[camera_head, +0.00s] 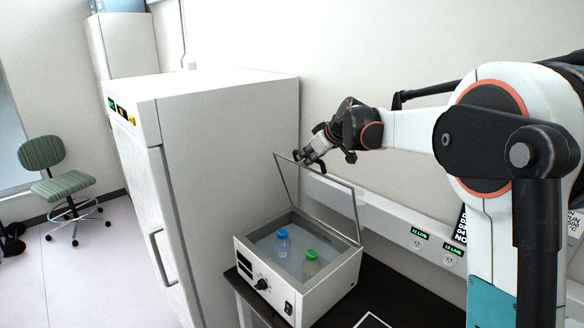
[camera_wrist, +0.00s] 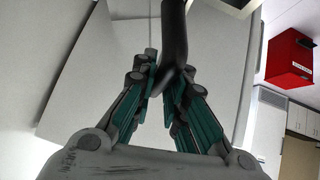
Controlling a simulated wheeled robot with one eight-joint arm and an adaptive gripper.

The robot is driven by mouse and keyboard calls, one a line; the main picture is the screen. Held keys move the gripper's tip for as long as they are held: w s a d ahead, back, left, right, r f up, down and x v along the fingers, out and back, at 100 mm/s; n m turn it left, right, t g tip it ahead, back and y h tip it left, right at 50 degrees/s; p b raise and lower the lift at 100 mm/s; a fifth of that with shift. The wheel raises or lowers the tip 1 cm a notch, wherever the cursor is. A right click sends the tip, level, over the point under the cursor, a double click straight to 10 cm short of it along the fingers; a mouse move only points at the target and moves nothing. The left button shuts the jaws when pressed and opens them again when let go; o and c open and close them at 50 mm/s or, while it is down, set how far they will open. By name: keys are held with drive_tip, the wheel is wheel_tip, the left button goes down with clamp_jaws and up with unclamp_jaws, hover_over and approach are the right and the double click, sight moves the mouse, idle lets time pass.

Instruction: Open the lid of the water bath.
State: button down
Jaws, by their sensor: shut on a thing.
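The water bath (camera_head: 325,287) is a white box on a dark bench. Its clear framed lid (camera_head: 322,195) stands raised, tilted up at the back edge. Two bottles stand in the bath, one with a blue cap (camera_head: 283,240) and one with a green cap (camera_head: 311,261). My gripper (camera_head: 312,153) is at the lid's top edge. In the wrist view my gripper (camera_wrist: 165,85) is closed around a dark curved handle (camera_wrist: 174,35). The lid's far side is partly hidden by my gripper.
A tall white cabinet (camera_head: 220,150) stands close on the left of the bath. A wall rail with sockets (camera_head: 417,244) runs behind the bench. A green chair (camera_head: 60,180) stands far left. A red box (camera_wrist: 290,58) shows in the wrist view.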

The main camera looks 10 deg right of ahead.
drive_tip(key=shift+m+g+y, duration=0.4)
drive_tip(key=shift+g+y, duration=0.1)
drive_tip(key=shift+y, duration=0.1)
drive_tip(key=w+d, duration=0.2)
drive_tip(key=d, duration=0.1)
drive_tip(key=w+d+r+p, duration=0.1)
drive_tip(key=shift+d+r, duration=0.1)
drive_tip(key=shift+d, duration=0.3)
drive_tip(key=shift+w+d+y, duration=0.4)
drive_tip(key=shift+w+d, duration=0.3)
drive_tip(key=shift+d, duration=0.3)
drive_tip(key=c, duration=1.6)
unclamp_jaws()
drive_tip(key=shift+r, duration=0.1)
drive_tip(key=v, duration=1.1)
drive_tip(key=shift+d+r, duration=0.2)
drive_tip(key=shift+r, duration=0.2)
